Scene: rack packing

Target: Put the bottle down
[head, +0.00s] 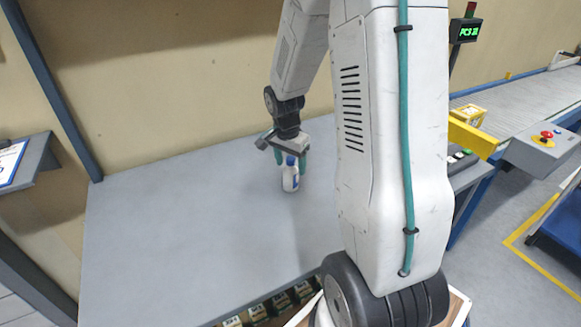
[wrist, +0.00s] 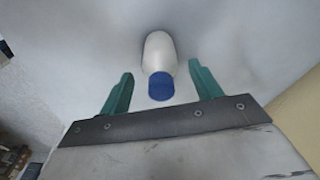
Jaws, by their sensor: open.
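A white bottle (head: 290,178) with a blue cap stands upright on the grey table (head: 180,210) in the head view. My gripper (head: 291,160) is above it, pointing down, with its green fingers around the level of the cap. In the wrist view the bottle (wrist: 160,55) lies between the two green fingers of my gripper (wrist: 158,85), with a clear gap on each side. The fingers are open and do not touch the bottle.
The table around the bottle is bare. A conveyor (head: 530,97) with a yellow box (head: 468,115) and a control box with a red button (head: 545,140) are at the right. Several dark boxes (head: 258,312) sit below the table's front edge.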

